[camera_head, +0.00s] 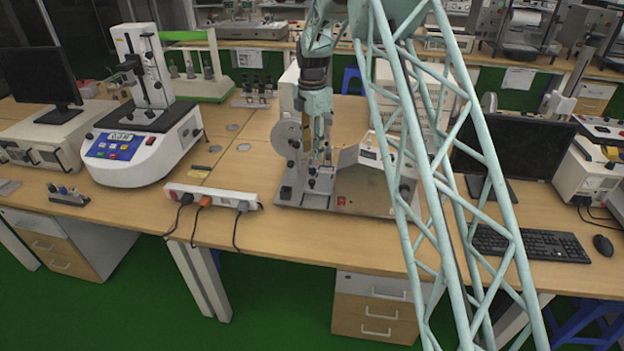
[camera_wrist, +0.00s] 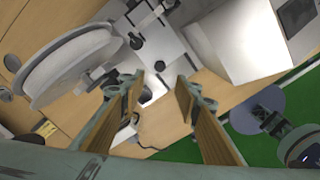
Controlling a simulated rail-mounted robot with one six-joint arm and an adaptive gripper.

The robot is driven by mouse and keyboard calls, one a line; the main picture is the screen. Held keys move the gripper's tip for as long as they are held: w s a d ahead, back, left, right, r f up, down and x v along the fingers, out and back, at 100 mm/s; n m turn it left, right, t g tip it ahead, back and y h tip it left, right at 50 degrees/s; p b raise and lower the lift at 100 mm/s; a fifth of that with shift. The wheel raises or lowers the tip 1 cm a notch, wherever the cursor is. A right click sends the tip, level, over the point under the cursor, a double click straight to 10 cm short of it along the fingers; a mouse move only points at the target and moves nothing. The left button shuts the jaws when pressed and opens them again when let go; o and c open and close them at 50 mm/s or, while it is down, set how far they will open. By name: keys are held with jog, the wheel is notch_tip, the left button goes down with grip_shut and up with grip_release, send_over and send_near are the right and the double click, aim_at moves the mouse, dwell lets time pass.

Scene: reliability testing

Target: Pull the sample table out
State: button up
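A grey testing machine (camera_head: 345,190) with a round disc (camera_head: 287,137) on its left stands on the middle bench. The sample table appears to be the small metal platform (camera_head: 318,184) low at the machine's front; its exact outline is hard to tell. My gripper (camera_head: 321,160) points down just above it, in front of the machine's upright. In the wrist view my gripper (camera_wrist: 160,88) is open, its two wood-coloured fingers apart with nothing clearly held between them. Metal blocks with dark knobs (camera_wrist: 150,30) lie beyond the fingertips. I cannot tell if the fingers touch anything.
A white power strip (camera_head: 210,196) with plugs lies left of the machine. A white-and-blue tester (camera_head: 140,150) stands further left. A monitor (camera_head: 512,150), keyboard (camera_head: 530,244) and mouse (camera_head: 603,245) are on the right. The bench front edge is close before the machine.

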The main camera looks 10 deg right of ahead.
aim_at(312, 181)
jog(key=shift+f+b, duration=0.8)
jog(key=shift+f, duration=6.1)
grip_shut()
